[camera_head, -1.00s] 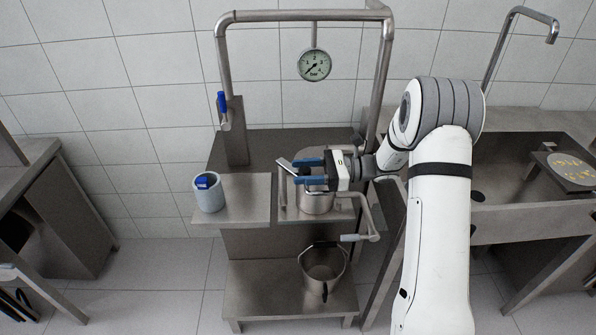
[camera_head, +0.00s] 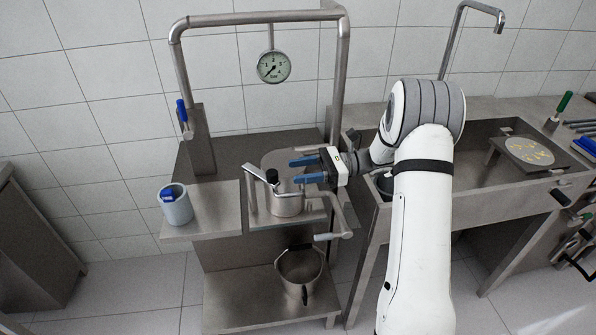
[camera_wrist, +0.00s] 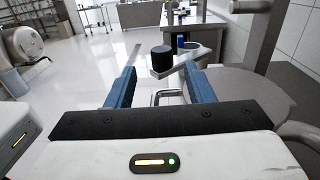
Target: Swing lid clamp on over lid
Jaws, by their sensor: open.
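The lid clamp (camera_head: 256,171) is a flat metal bar with a black knob (camera_head: 272,176). In the head view it lies over the left edge of the round metal vessel (camera_head: 287,204) on the separator table. I cannot tell whether it bears on the lid. The knob also shows in the wrist view (camera_wrist: 162,62), ahead of and between my fingers. My gripper (camera_head: 298,170) is open and empty, its two blue fingers pointing left, just right of the knob and apart from it. The wrist view shows both fingers (camera_wrist: 161,82) with a gap between them.
A grey cup (camera_head: 177,210) with a blue top stands on the left shelf. A bucket (camera_head: 300,270) sits on the lower shelf. A pipe frame (camera_head: 262,16) with a gauge (camera_head: 273,67) arches behind. The sink (camera_head: 440,187) is at the right.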

